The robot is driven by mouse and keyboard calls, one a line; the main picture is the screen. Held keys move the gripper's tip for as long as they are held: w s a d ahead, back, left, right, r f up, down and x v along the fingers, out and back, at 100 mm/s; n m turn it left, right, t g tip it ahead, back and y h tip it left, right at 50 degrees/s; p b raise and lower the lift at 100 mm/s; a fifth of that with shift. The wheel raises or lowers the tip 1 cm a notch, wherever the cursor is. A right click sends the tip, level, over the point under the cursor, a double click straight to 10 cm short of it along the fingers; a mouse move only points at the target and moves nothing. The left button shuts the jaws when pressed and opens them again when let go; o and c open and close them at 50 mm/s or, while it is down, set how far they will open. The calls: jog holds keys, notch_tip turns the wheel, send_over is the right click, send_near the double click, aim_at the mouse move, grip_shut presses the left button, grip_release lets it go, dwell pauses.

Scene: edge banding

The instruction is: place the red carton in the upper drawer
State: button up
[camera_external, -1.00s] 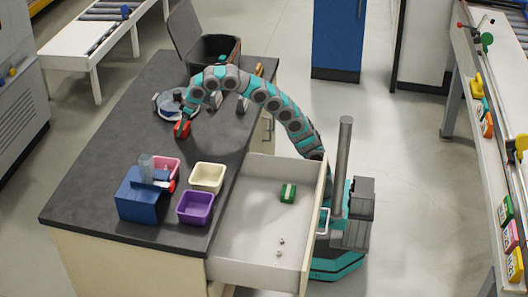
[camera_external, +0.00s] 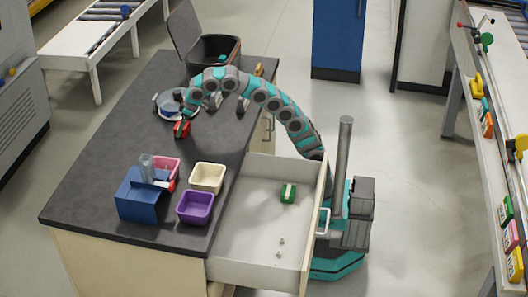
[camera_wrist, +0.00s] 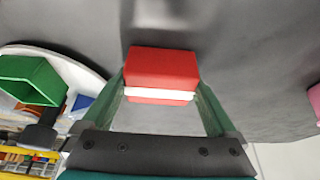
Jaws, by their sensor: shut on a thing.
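The red carton (camera_external: 182,129) is a small red box with a white band, at the left of my arm over the dark countertop. In the wrist view the red carton (camera_wrist: 162,68) sits between the two finger tips. My gripper (camera_wrist: 162,92) is shut on it; it also shows in the external view (camera_external: 184,118). I cannot tell whether the carton touches the counter. The upper drawer (camera_external: 244,228) is pulled open at the front right of the counter. Inside it are a green carton (camera_external: 288,193) and small pale items (camera_external: 280,247).
A round tray (camera_external: 168,104) lies beside my gripper. A purple bin (camera_external: 196,208), a cream bin (camera_external: 207,177), a pink bin (camera_external: 167,167) and a blue box (camera_external: 143,197) stand nearer the drawer. A dark open bin (camera_external: 232,47) stands at the back. Much of the drawer floor is clear.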

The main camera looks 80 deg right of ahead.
aim_at(271, 216)
jog(key=shift+r, duration=0.15)
jog(key=shift+r, duration=1.7)
jog(key=s+d, duration=0.1)
jog(key=s, duration=0.4)
jog(key=s+d+r+b, duration=0.1)
jog(key=s, duration=0.4)
jog(key=s+d+b, duration=0.1)
jog(key=s+d, duration=0.1)
jog(key=s, duration=0.3)
jog(key=shift+s+r, duration=0.2)
jog(key=shift+s, duration=0.05)
